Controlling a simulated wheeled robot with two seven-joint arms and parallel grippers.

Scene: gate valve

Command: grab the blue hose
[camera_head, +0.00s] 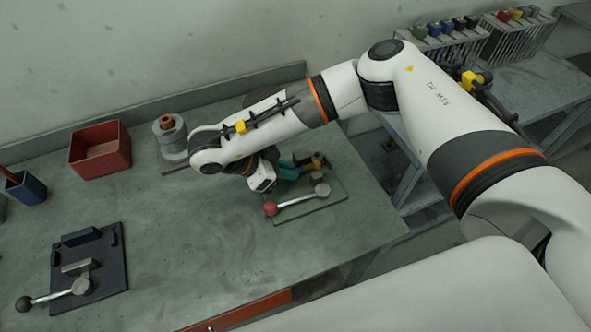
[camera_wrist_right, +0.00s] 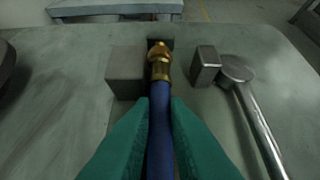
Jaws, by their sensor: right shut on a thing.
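The blue hose (camera_wrist_right: 160,130) runs up the middle of the right wrist view and ends in a brass fitting (camera_wrist_right: 160,62). My right gripper (camera_wrist_right: 160,112) has its green fingers on both sides of the hose and is shut on it. In the head view the right gripper (camera_head: 287,170) is low over the plate (camera_head: 312,208) at the table's right end, and my wrist hides most of the hose there. The fitting lies between two grey blocks, the left one (camera_wrist_right: 126,70) and the right one (camera_wrist_right: 205,65). My left gripper is not in view.
A lever with a red knob (camera_head: 270,208) lies close in front of the right gripper. A red bin (camera_head: 100,150), a grey cylinder (camera_head: 170,138) and a dark fixture with a black-knobbed lever (camera_head: 90,270) are farther left. The table's middle (camera_head: 190,230) is clear.

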